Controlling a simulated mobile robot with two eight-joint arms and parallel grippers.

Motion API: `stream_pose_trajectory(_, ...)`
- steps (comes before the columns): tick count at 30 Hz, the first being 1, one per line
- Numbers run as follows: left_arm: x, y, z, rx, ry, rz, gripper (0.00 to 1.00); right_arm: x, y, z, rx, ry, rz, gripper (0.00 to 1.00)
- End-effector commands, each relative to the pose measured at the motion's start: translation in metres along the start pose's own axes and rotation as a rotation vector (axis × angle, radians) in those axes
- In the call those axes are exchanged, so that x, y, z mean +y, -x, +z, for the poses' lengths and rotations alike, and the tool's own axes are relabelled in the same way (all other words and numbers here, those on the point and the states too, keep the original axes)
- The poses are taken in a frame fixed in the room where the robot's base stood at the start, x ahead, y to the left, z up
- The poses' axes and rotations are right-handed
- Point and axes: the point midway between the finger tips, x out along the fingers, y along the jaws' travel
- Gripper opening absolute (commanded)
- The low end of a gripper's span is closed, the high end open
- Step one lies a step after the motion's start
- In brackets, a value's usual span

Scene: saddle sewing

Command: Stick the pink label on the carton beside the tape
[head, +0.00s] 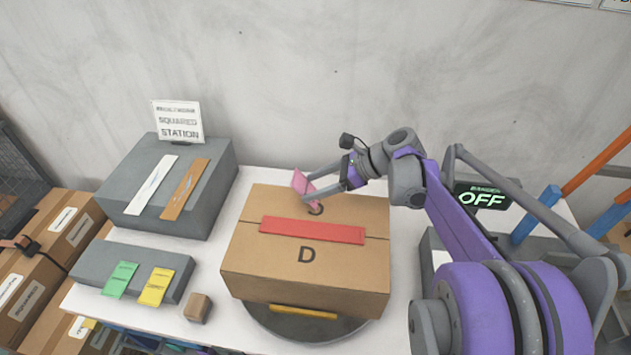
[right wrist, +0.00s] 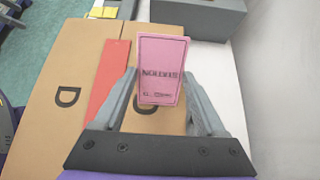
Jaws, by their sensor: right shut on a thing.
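The pink label (head: 302,186) is held by my right gripper (head: 324,194) above the back part of the carton, behind the tape. In the right wrist view the pink label (right wrist: 162,70) stands up between the two fingers (right wrist: 163,100), its printed face toward the camera. The brown carton (head: 258,256) sits on a round dark turntable (head: 270,322). A red tape strip (head: 312,231) lies across the carton's top; it also shows in the right wrist view (right wrist: 108,85). A letter D is printed in front of the tape, and another letter behind it is partly covered. My left gripper is not in view.
A grey station block (head: 218,185) with a white strip and a brown strip stands at the back left. A low grey block (head: 95,262) holds green (head: 119,279) and yellow (head: 155,287) labels. A small brown block (head: 198,307) lies near the table's front. A sign reading OFF (head: 482,199) is at right.

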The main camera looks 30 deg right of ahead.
Motion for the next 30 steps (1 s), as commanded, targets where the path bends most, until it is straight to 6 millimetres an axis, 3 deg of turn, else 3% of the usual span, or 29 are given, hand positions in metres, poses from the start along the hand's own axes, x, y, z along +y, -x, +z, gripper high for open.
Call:
stream_pose_trajectory(9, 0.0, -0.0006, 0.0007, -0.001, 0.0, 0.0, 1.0, -0.0003, -0.001, -0.0007, -0.001, 0.001, 0.0, 0.22)
stream_pose_trajectory(10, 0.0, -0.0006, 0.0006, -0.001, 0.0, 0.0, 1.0, -0.0003, -0.001, -0.0007, -0.001, 0.001, 0.0, 0.78)
stream_pose_trajectory(14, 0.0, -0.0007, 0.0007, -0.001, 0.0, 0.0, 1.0, -0.0003, -0.001, -0.0007, -0.001, 0.001, 0.0, 1.0)
stream_pose_trajectory(30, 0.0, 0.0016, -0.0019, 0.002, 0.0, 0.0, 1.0, -0.0003, -0.0007, 0.0043, -0.001, 0.002, 0.0, 1.0)
